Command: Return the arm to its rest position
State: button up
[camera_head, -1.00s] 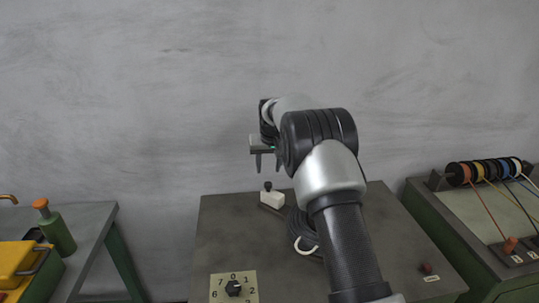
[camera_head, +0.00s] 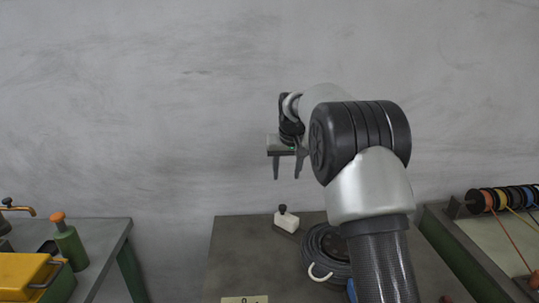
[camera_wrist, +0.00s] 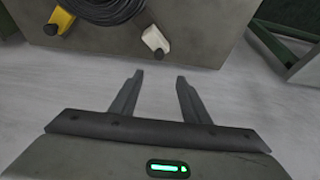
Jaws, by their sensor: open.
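My gripper (camera_head: 287,167) is raised in front of the grey wall, above the far edge of the middle table. Its two fingers point down and stand apart with nothing between them. In the wrist view my gripper (camera_wrist: 158,80) also shows open and empty, with bare floor or wall surface behind the fingers. My arm reaches up from the lower right of the head view and hides part of the table.
The middle table (camera_head: 240,262) bears a white block with a black knob (camera_head: 287,221), a coiled black cable (camera_head: 322,245) and a dial plate. A left bench holds a green bottle (camera_head: 70,246) and yellow box (camera_head: 22,271). Coloured spools (camera_head: 500,197) stand at right.

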jog(key=s+d+r+p, duration=0.1)
jog(key=s+r, duration=0.6)
jog(key=s, duration=0.4)
jog(key=s+d+r+p, duration=0.1)
jog(key=s+r, duration=0.6)
jog(key=s, duration=0.4)
jog(key=s+f, duration=0.2)
jog(key=s, duration=0.9)
jog(key=s+f+t+p, duration=0.1)
jog(key=s+f, duration=0.1)
jog(key=s, duration=1)
jog(key=shift+d, duration=0.35)
